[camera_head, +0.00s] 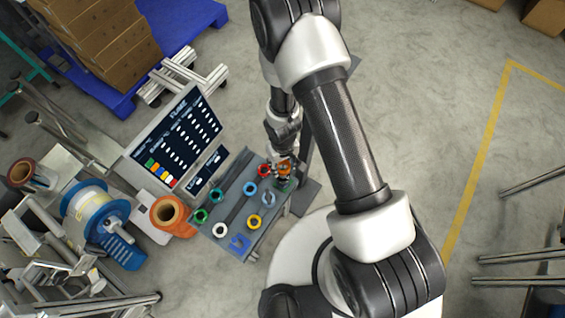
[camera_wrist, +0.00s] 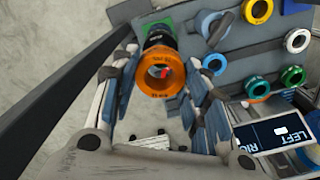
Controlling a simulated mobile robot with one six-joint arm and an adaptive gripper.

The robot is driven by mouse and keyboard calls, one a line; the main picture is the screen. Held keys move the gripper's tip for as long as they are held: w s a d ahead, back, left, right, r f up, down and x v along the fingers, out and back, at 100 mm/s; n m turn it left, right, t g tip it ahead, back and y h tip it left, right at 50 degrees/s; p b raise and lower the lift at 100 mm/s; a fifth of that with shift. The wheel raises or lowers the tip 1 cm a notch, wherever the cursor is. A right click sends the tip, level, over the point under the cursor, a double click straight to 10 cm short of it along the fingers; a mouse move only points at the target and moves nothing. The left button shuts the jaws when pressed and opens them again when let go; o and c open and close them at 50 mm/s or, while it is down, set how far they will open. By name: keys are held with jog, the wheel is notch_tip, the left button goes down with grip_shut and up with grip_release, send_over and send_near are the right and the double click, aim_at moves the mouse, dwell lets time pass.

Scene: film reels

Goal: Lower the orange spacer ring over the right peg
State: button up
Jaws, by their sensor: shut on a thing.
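My gripper (camera_wrist: 161,98) is shut on the orange spacer ring (camera_wrist: 160,88), one finger on each side of it. The ring's hole faces the wrist camera, and a small red and white patch shows inside. In the head view the orange ring (camera_head: 285,167) is at the tray's upper right, partly covered by my gripper (camera_head: 282,176).
The grey tray (camera_head: 236,206) holds several other rings, including a red ring (camera_head: 264,170) close beside my gripper, a white ring (camera_head: 220,230) and a yellow ring (camera_head: 254,221). A display panel (camera_head: 176,135) stands left of the tray. An orange spool (camera_head: 168,213) stands nearby.

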aim_at(283, 169)
jog(key=shift+f+b, duration=0.25)
jog(key=shift+b, duration=0.05)
jog(key=shift+f+b, duration=0.45)
jog(key=shift+f, duration=0.1)
dwell(0.6)
jog(key=shift+f+b, duration=0.5)
jog(key=shift+b, duration=0.1)
jog(key=shift+f, duration=0.2)
jog(key=shift+f+b, duration=0.85)
jog(key=shift+b, duration=0.2)
jog(key=o, duration=1.2)
